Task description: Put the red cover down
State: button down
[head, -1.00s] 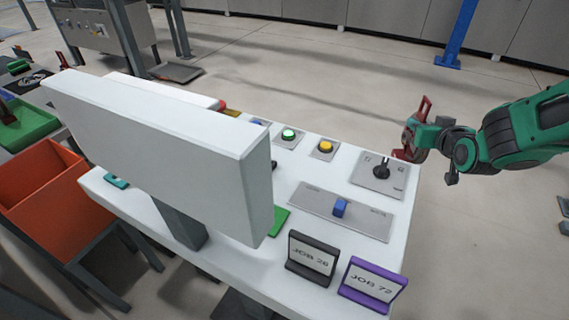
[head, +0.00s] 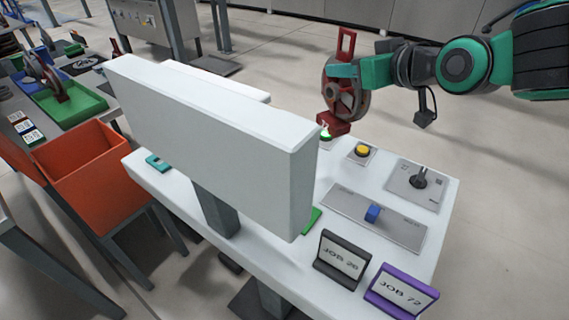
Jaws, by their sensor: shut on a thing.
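The red cover (head: 334,128) is held in the air by my gripper (head: 345,76) in the head view. A red upright loop shows above the green fingers, and a red block shows below. A grey round, wheel-like part shows between them, behind the fingers. My gripper is shut on the red cover, which hangs above the far edge of the white console (head: 300,242). In the picture its lower end overlaps the green button. Whether it touches the console I cannot tell.
A large white screen (head: 205,140) stands on the console. A yellow button (head: 362,151), a black joystick (head: 420,178) and two job signs (head: 340,258) are to its right. An orange bin (head: 85,180) and a green tray (head: 75,103) holding a similar red-and-grey piece are at left.

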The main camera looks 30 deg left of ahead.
aim_at(330, 120)
jog(key=shift+s+a+r+n+g+y, duration=0.2)
jog(key=shift+s+a, duration=0.1)
jog(key=shift+s, duration=0.15)
jog(key=shift+s+a+r+n+g+y, duration=0.1)
jog(key=shift+s+a+r, duration=0.05)
jog(key=shift+s+a, duration=0.2)
jog(key=shift+s+f, duration=0.1)
jog(key=shift+f, duration=4.7)
jog(key=c, duration=1.6)
grip_release()
jog(key=shift+f, duration=0.2)
jog(key=shift+o, duration=0.2)
jog(key=shift+r, duration=0.1)
jog(key=shift+s+d+r, duration=0.15)
jog(key=shift+s+d, duration=0.05)
jog(key=shift+d, duration=0.2)
jog(key=v, duration=1.1)
